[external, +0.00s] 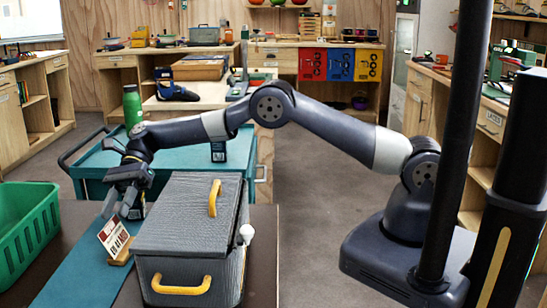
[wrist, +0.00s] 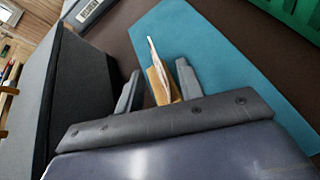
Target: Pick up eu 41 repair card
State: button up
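The repair card (external: 113,236) is white with a red band and stands tilted in a small wooden holder (external: 122,254) on the teal mat (external: 75,277). Its printed text reads roughly "EU 41". In the wrist view I see the card (wrist: 154,57) nearly edge-on, with its wooden holder (wrist: 161,88) below it. My gripper (wrist: 158,88) is open, with one finger on each side of the card and holder in that view. In the external view my gripper (external: 122,208) is just above and behind the card. I cannot tell whether either finger touches it.
A grey box (external: 188,225) with yellow handles stands close to the right of the card. A green basket (external: 25,232) is at the left. A teal cart (external: 95,165) with a green bottle (external: 132,106) stands behind. The mat in front of the card is clear.

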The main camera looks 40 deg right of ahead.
aim_at(119, 239)
jog(key=x, duration=0.3)
jog(key=shift+r, duration=0.1)
grip_shut()
jog(key=shift+d, duration=0.1)
dwell(0.3)
